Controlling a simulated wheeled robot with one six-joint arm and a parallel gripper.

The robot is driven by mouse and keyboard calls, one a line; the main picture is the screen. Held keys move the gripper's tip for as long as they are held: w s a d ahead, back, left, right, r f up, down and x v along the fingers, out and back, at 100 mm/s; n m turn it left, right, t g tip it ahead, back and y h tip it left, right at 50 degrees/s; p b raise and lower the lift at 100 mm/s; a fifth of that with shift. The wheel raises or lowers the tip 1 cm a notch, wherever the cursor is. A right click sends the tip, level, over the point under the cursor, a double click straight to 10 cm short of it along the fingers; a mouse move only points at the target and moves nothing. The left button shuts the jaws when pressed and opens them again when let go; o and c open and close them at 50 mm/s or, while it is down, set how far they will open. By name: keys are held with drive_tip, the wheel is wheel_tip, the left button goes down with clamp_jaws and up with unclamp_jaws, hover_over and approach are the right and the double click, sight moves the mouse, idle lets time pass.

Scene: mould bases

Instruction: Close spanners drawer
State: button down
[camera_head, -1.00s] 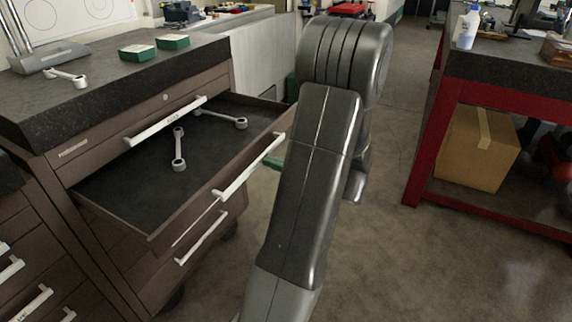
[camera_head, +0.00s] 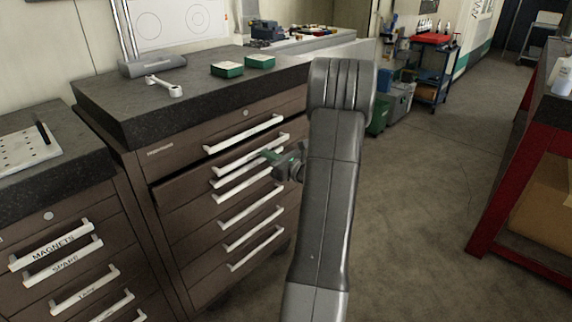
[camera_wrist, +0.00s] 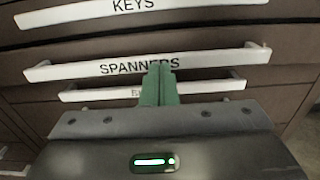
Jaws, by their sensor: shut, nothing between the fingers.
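The spanners drawer (camera_head: 185,189) is the second one down in the brown cabinet. Its front stands slightly out from the cabinet, with a thin dark gap above it at the left. Its white handle, labelled SPANNERS, shows in the wrist view (camera_wrist: 90,70). My gripper (camera_head: 268,154) is at the right part of this handle in the head view. In the wrist view its green fingers (camera_wrist: 159,72) are together, with nothing between them, and their tips overlap the handle's label. I cannot tell whether they touch it. The drawer's inside is hidden.
The KEYS drawer handle (camera_wrist: 130,10) is just above, and another handle (camera_wrist: 85,95) is close below. The floor (camera_head: 420,190) to the right is clear.

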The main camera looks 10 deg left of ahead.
sight(262, 148)
drive_tip(key=x, duration=0.3)
drive_tip(key=shift+w+a+r, duration=0.1)
drive_tip(key=shift+r, duration=0.2)
idle(0.3)
drive_tip(key=v, duration=1.4)
drive_tip(key=shift+f, duration=0.25)
drive_tip(key=x, duration=1.3)
drive_tip(key=shift+w, duration=0.15)
